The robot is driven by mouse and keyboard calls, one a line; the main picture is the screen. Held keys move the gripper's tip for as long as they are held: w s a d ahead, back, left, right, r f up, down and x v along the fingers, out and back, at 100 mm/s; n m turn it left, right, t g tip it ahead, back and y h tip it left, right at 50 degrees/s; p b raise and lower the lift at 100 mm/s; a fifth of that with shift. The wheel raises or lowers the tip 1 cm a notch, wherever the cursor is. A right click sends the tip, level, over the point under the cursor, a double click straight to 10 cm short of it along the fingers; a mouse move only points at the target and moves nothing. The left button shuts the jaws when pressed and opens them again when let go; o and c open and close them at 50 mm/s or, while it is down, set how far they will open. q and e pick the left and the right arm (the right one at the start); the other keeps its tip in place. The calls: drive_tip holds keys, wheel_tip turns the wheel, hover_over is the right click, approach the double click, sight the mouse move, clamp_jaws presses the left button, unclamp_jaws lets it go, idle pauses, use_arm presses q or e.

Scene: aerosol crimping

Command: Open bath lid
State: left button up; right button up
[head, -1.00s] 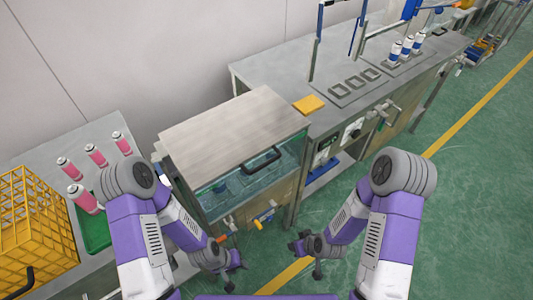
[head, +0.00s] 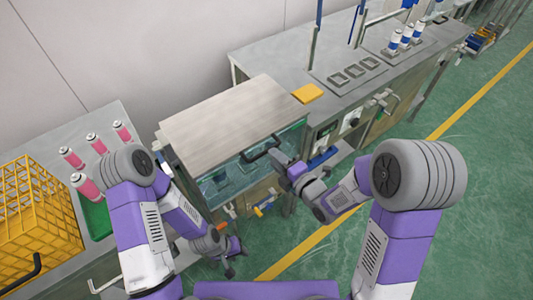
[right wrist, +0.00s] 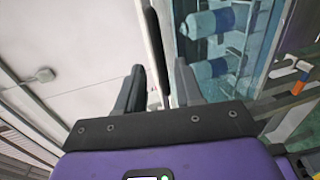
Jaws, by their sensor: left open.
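The bath lid (head: 230,110) is a flat, pale board lying over the bath (head: 240,182). Its black handle (head: 262,148) sits at the front edge. My right gripper (head: 281,162) is at the handle's right end, close to the lid's front edge. In the right wrist view my right gripper (right wrist: 158,88) has its fingers apart. My left gripper (head: 236,258) is open, low in front of the bath and away from the handle.
Blue-and-white cans (right wrist: 210,68) show inside the bath. A yellow block (head: 307,93) lies on the bench right of the lid. Left of the bath are pink cans (head: 92,142) and a yellow crate (head: 40,220). The floor at right is clear.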

sight(266, 150)
drive_tip(key=shift+x, duration=2.75)
drive_tip(key=shift+c, duration=0.4)
clamp_jaws()
